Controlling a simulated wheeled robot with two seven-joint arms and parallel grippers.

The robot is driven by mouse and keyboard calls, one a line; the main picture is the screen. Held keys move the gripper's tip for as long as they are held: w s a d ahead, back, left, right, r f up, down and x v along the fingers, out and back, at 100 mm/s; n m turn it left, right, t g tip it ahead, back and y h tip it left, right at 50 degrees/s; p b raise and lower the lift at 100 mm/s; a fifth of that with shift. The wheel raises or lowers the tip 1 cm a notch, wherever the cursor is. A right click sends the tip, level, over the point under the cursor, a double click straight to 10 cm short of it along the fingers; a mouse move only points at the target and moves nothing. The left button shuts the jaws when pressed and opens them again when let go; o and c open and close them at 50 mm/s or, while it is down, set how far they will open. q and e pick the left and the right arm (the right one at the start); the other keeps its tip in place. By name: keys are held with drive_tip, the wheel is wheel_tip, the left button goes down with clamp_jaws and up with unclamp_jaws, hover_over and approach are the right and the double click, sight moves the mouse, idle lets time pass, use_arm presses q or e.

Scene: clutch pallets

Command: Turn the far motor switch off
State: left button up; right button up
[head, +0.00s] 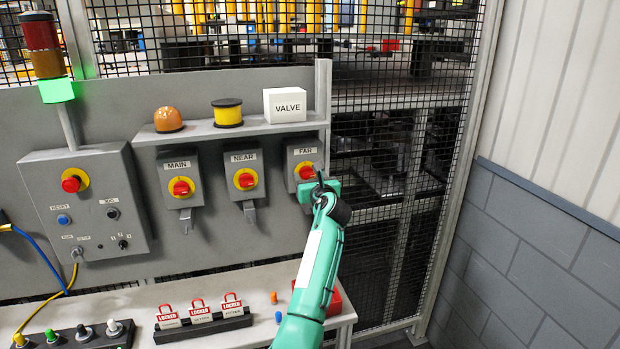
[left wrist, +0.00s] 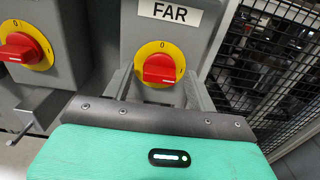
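The far motor switch (head: 302,153) is a grey box labelled FAR, at the right end of the row on the grey panel. Its red knob (left wrist: 162,69) sits on a yellow disc with a 0 mark at the top, and its grip lies roughly level. My left gripper (head: 312,182) is at the front of this switch and hides part of it in the head view. In the left wrist view its grey fingers (left wrist: 161,92) stand apart, one on each side below the knob. Contact cannot be told. My right gripper is not in view.
The near switch (head: 244,180) and main switch (head: 181,187) are left of the far switch. A shelf above holds a white VALVE box (head: 284,105). Red LOCKED tags (head: 200,309) stand on the bench below. A mesh fence (head: 400,180) is at the right.

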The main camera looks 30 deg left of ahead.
use_arm(q)
drive_tip(key=c, duration=0.9)
